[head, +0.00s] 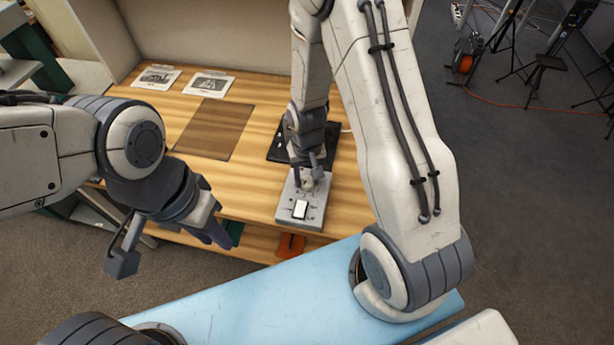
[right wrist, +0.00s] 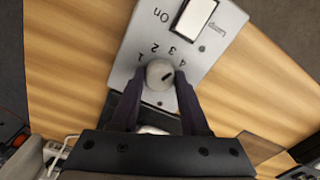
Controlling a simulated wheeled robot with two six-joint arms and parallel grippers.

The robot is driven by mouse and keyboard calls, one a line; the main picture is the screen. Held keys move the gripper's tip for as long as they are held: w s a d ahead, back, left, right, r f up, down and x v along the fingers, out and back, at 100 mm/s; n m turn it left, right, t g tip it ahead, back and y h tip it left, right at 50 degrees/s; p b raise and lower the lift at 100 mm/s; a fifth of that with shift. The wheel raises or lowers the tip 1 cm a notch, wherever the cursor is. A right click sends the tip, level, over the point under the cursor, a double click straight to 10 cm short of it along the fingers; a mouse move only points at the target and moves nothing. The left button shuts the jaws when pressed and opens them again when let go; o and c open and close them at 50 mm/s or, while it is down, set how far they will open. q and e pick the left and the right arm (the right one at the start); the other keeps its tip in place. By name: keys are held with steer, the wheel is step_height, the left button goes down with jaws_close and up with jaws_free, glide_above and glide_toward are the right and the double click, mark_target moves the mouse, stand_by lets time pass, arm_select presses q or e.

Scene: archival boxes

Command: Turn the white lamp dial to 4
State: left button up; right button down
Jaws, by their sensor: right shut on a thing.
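The white round dial (right wrist: 160,73) sits on a grey control panel (right wrist: 125,72) with printed digits around it; 2, 3 and 4 are readable. A dark mark on the dial lies on its right side in the right wrist view, roughly towards the 4; exact alignment is hard to judge. My right gripper (right wrist: 160,92) is shut on the dial, one finger on each side. In the head view, my right gripper (head: 308,178) reaches down onto the panel (head: 317,212). My left gripper (head: 217,234) hangs near the table's front edge, away from the panel; its opening is unclear.
A white rocker switch (head: 300,209) marked On sits on the same panel. Behind it lies a dark plate (head: 278,148). A brown mat (head: 213,130) and two printed sheets (head: 157,77) lie on the wooden table (head: 262,100).

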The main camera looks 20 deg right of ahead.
mark_target(307, 180)
steer(key=shift+m, duration=1.6)
steer(key=shift+c, duration=2)
jaws_free()
steer(key=shift+r, duration=0.1)
step_height(307, 180, up, 10)
steer(key=shift+r, duration=0.2)
